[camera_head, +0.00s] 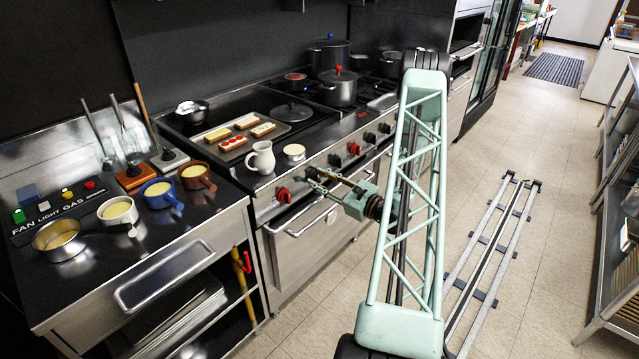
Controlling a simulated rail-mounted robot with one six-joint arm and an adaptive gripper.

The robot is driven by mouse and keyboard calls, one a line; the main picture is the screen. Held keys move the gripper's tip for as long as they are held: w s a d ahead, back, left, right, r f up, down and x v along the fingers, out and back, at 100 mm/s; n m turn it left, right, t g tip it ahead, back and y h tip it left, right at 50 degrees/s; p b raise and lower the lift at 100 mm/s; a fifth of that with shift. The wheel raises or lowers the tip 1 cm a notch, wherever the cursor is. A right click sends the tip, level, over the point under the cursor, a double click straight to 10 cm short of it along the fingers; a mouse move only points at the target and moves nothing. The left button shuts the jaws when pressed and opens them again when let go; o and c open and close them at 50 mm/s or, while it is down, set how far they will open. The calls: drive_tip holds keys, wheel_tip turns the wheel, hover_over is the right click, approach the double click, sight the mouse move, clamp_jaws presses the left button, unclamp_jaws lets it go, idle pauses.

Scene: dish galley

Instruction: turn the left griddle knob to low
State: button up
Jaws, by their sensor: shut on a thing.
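The griddle plate (256,133) with toast on it lies on the left part of the range top. A red knob (284,195) sits at the left end of the range's front panel, clear of my gripper. My gripper (313,179) reaches the panel from the right, just right of that knob. Its fingers are shut around another knob, of which only a bit of red shows between them. The fingers hide its pointer and setting. I cannot read any labels on the panel.
More knobs (353,148) run along the panel to the right. A white jug (261,157) stands near the range's front edge. The oven handle (300,222) projects below my gripper. Pots (338,88) stand on the back burners.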

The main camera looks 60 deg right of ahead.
drive_tip(key=shift+n+b, duration=1.05)
drive_tip(key=shift+n, duration=0.55)
drive_tip(key=o, duration=0.9)
drive_tip(key=shift+s, duration=0.15)
drive_tip(key=shift+s+a, duration=0.25)
drive_tip(key=shift+s, duration=1.7)
drive_tip(key=shift+s+a, duration=0.2)
drive_tip(key=shift+s, duration=1.7)
drive_tip(key=shift+s+a, duration=0.25)
drive_tip(key=shift+s, duration=1.7)
